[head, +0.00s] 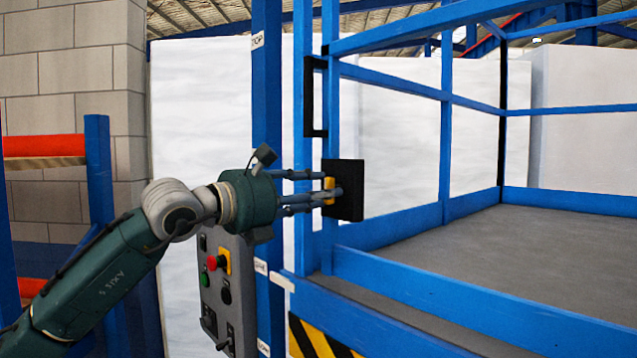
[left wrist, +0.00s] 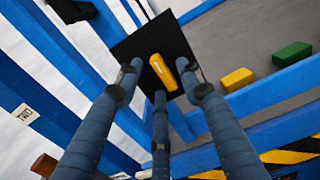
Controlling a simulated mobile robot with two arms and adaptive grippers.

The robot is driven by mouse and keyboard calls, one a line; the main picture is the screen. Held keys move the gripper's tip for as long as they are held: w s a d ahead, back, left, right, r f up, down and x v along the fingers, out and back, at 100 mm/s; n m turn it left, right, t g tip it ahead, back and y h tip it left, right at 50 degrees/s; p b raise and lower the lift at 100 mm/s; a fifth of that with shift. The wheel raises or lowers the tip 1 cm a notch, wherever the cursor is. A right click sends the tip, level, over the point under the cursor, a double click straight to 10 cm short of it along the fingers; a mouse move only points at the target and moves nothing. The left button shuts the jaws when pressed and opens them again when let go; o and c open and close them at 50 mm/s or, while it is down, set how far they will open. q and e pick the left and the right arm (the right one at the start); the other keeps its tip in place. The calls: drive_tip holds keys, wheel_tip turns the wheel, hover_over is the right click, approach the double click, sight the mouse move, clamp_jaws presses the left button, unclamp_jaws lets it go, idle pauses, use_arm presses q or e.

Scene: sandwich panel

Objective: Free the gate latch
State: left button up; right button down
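The gate latch is a small yellow handle (head: 328,184) on a black plate (head: 349,200) fixed to the blue gate post. In the left wrist view the yellow handle (left wrist: 162,72) sits tilted near the middle of the black plate (left wrist: 145,43). My left gripper (head: 330,190) reaches the latch from the left in the head view. In the left wrist view its fingers (left wrist: 160,85) stand apart around the handle, with gaps visible on both sides. Firm contact cannot be told. My right gripper is in neither view.
A black gate handle (head: 310,95) is above the latch. A control box (head: 228,285) with coloured buttons hangs below my left wrist. Blue rails (head: 445,120) enclose a grey platform (head: 520,255). The left wrist view shows a yellow block (left wrist: 236,79) and a green block (left wrist: 291,56).

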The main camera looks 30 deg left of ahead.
use_arm(q)
drive_tip(key=shift+w, duration=0.15)
clamp_jaws()
drive_tip(key=shift+m, duration=0.3)
drive_tip(key=m, duration=1.7)
drive_tip(key=shift+d+r+p, duration=0.25)
drive_tip(key=shift+d+p, duration=0.05)
drive_tip(key=shift+m, duration=0.3)
